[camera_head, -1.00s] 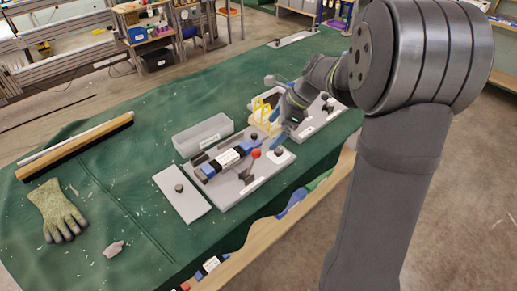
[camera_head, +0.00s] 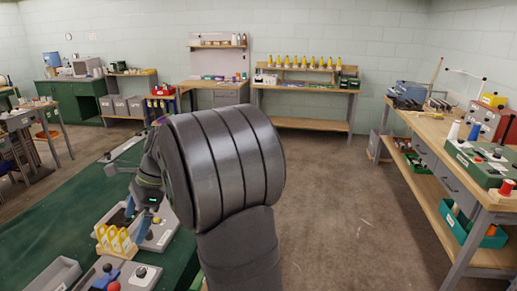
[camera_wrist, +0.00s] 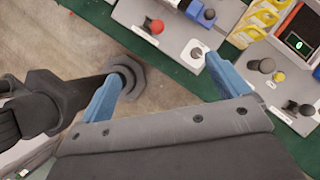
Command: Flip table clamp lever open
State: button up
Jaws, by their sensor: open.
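A red ball-knobbed lever (camera_wrist: 156,26), which looks like the clamp lever, stands on a grey plate (camera_wrist: 131,12) at the top of the wrist view. Its red knob also shows at the bottom edge of the head view (camera_head: 113,286). A round black knob on a white base (camera_wrist: 196,52) sits to its right. My gripper (camera_wrist: 165,68) is open and empty, its blue fingers wide apart. In the wrist view its fingertips appear below the lever, apart from it. Whether the lever is up or down is hard to tell.
Yellow upright holders (camera_head: 115,240) stand beside the plate on the green table (camera_head: 60,220). Another grey plate with knobs (camera_wrist: 290,100) lies at the right of the wrist view. A wooden workbench (camera_head: 440,130) stands far right, with clear floor between.

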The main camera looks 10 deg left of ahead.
jog(key=c, duration=1.1)
jog(key=shift+a+f, duration=0.1)
jog(key=shift+f, duration=0.1)
jog(key=c, duration=0.3)
jog(key=a+f+n+t+h, duration=0.1)
jog(key=f+n, duration=0.1)
jog(key=s+a+f+n+t+h, duration=0.1)
jog(key=a+f, duration=0.1)
jog(key=a+f+n+t+h, duration=0.1)
jog(key=a+f+n+h, duration=0.1)
jog(key=f, duration=0.1)
jog(key=shift+s+a+n+t, duration=0.1)
jog(key=shift+s+n+t, duration=0.1)
jog(key=shift+n+t, duration=0.1)
grip_shut()
jog(key=shift+a+f+n+t+h, duration=0.4)
jog(key=shift+a+f+n, duration=0.05)
jog(key=shift+a+n, duration=0.05)
